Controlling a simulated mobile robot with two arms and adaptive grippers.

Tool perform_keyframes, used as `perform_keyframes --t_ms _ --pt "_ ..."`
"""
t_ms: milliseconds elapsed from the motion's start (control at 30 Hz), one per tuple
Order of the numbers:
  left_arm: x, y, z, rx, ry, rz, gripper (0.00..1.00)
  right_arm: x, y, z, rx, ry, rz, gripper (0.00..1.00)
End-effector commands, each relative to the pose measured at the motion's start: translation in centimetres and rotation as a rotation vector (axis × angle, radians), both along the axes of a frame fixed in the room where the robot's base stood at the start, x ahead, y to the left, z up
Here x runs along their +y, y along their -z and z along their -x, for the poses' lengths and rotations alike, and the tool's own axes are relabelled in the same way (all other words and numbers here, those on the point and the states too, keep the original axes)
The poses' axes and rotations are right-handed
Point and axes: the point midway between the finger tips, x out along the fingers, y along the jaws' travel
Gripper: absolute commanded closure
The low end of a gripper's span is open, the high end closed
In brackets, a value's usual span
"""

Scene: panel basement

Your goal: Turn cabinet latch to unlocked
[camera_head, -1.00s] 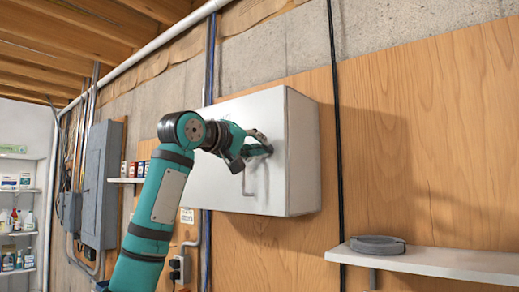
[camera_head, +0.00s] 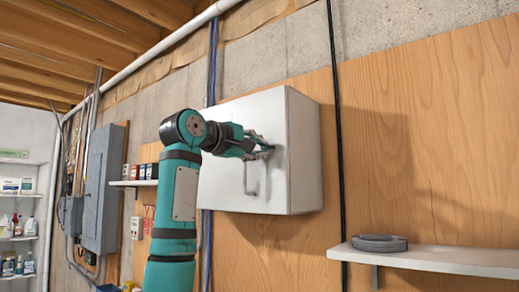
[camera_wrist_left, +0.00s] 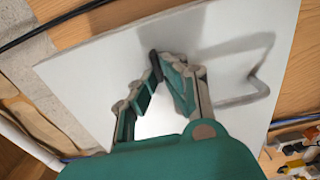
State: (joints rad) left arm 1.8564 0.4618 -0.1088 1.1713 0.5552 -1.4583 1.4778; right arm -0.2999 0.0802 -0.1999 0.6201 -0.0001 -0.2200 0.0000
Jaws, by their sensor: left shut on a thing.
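The white cabinet (camera_head: 302,150) hangs on the wall, its door closed, and it also shows in the wrist view (camera_wrist_left: 95,75). My left gripper (camera_head: 268,152) is at the right part of the door front, just above the grey bar handle (camera_head: 256,190). In the wrist view its fingers (camera_wrist_left: 160,65) close together on a small dark latch (camera_wrist_left: 155,62) at the door. The fingertips hide much of the latch, so its exact angle is hard to tell. The handle shows right of the fingers in the wrist view. My right gripper is not in view.
A white shelf (camera_head: 440,258) with a grey ring-shaped thing (camera_head: 380,243) is at the lower right. A black cable (camera_head: 335,130) runs down the wall close right of the cabinet. A grey electrical panel (camera_head: 102,190) and a small shelf with boxes (camera_head: 140,172) are left.

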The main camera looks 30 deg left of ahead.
Motion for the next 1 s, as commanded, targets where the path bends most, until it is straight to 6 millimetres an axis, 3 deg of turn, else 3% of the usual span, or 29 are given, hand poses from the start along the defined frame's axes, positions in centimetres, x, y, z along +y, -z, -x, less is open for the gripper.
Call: perform_keyframes --t_ms 467,667,1000 --pt "0.07 0.10 -0.03 0.003 -0.001 0.017 1.00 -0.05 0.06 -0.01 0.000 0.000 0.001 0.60" --pt "0.06 0.09 -0.02 0.003 -0.001 0.016 0.71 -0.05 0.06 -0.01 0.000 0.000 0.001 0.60" --pt "0.06 0.01 0.44 0.001 0.000 0.015 0.71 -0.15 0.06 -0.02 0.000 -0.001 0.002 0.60"
